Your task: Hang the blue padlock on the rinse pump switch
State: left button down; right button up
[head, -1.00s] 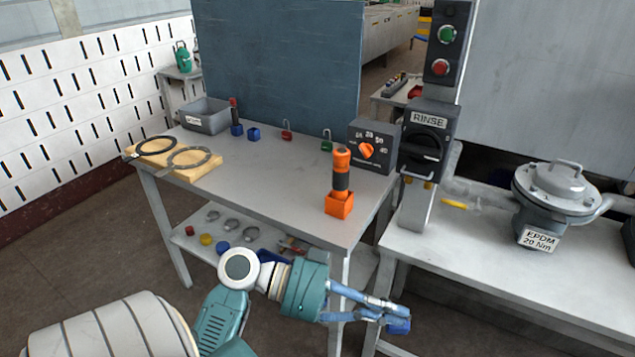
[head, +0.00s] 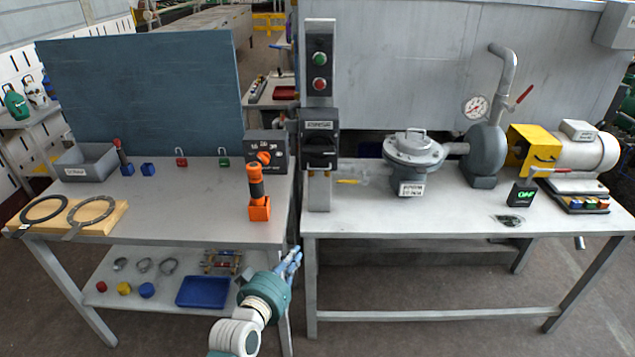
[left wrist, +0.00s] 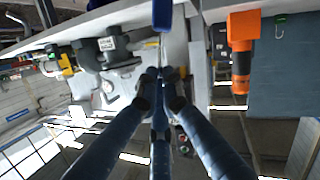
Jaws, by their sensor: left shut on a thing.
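The blue padlock (left wrist: 162,16) is in my left gripper (left wrist: 160,76). In the left wrist view its blue body lies beyond the fingertips, and the fingers are closed at its thin shackle. In the head view my left gripper (head: 292,258) is in front of the gap between the two tables, below tabletop height. The rinse pump switch (head: 319,152) is a dark box with a black handle on the grey post, under the green and red buttons. It is above and apart from my gripper. My right gripper is not in view.
An orange-handled tool in an orange block (head: 259,208) stands near the left table's front right corner. A selector box (head: 280,140) sits beside the switch post. A yellow tag (head: 349,181) and the valve (head: 414,150) are right of the post. Red (head: 181,157) and green padlocks (head: 223,158) stand behind.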

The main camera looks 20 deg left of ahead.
pick_arm(q)
jog(key=w+d+r+n+y+p, duration=0.1)
jog(key=w+r, duration=0.3)
jog(key=r, duration=0.4)
jog(key=w+d+r+n+y+p, duration=0.1)
jog(key=w+d+r+y+p, duration=0.1)
jog(key=r, duration=0.5)
jog(key=shift+w+d+r+n+p, duration=0.35)
jog(key=shift+w+d+p, duration=0.15)
jog(key=shift+w+p, duration=0.45)
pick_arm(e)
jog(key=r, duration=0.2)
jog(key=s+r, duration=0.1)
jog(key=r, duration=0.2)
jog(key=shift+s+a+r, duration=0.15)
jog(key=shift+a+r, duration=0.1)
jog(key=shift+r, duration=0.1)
pick_arm(q)
jog(key=shift+w, duration=0.1)
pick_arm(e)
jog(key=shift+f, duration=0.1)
pick_arm(q)
jog(key=a+r+b+x, duration=0.1)
jog(key=b+x, duration=0.2)
jog(key=x, duration=0.6)
jog(key=shift+w+r+b, duration=0.3)
jog(key=shift+b, duration=0.1)
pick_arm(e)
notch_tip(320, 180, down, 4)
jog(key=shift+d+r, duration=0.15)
